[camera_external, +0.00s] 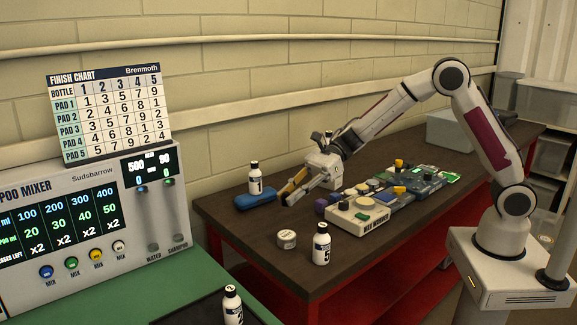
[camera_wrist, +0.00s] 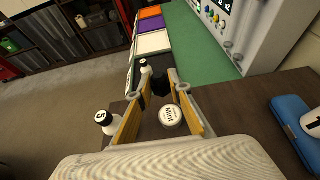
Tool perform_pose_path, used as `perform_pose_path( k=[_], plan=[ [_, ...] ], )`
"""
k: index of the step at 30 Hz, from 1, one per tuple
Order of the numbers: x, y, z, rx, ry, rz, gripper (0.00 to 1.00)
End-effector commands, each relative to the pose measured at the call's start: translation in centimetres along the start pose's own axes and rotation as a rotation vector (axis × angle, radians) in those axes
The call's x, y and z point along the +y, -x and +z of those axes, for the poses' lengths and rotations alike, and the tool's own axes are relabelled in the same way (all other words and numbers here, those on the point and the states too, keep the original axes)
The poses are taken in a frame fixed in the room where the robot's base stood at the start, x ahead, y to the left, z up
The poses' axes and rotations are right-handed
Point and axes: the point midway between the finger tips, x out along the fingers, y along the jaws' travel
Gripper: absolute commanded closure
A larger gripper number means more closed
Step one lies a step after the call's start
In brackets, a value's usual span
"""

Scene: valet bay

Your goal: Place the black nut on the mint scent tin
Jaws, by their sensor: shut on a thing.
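My gripper (camera_external: 286,194) is above the table in the external view, left of the row of devices. In the wrist view its fingers (camera_wrist: 160,88) are shut on a black nut (camera_wrist: 159,82), held between the fingertips. The nut cannot be made out clearly in the external view. The mint scent tin (camera_external: 287,239) is a small round tin with a pale lid, standing on the dark table in front of and below my gripper. In the wrist view the tin (camera_wrist: 170,115) shows between the fingers, its lid reading "Mint".
A bottle marked 5 (camera_external: 321,244) stands close to the tin's right. A wax warmer (camera_external: 363,217) stands behind it. A blue case (camera_external: 255,199) and a bottle marked 1 (camera_external: 254,179) are at the table's back left. Bare table (camera_external: 240,225) lies left of the tin.

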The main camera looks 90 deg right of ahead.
Motion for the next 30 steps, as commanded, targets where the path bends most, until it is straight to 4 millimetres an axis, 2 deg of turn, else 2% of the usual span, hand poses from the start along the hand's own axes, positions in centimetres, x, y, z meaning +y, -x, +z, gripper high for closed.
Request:
perform_pose_path(
  k=[14,30],
  plan=[
    [0.0,-2.1,-5.1,0.001,-0.002,0.000,1.00],
    [0.0,-2.5,-6.0,0.001,-0.001,0.000,1.00]
  ],
)
